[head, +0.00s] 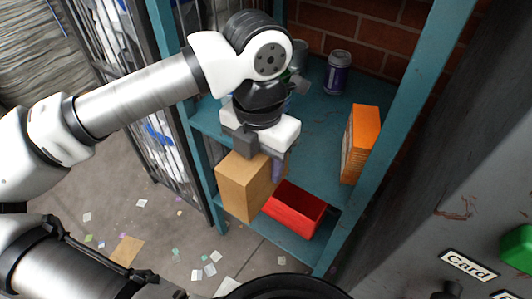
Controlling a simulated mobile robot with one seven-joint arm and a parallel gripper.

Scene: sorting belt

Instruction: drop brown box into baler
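The brown box (244,187) is a plain cardboard box, slightly tilted, directly under my gripper (262,156). A dark finger overlaps its top edge, and the gripper appears closed on it. The box hangs in front of the teal shelf's front edge and hides part of it. The far finger is mostly hidden. A grey metal machine (420,215) with a "Card" label and a green button stands at the right. It may be the baler; no opening shows in it.
The teal shelf unit (310,130) holds an orange box (361,143) and a dark can (337,73). A red bin (294,209) sits on its lower level. A barred cage (168,150) stands left. Paper scraps litter the otherwise open floor (160,230).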

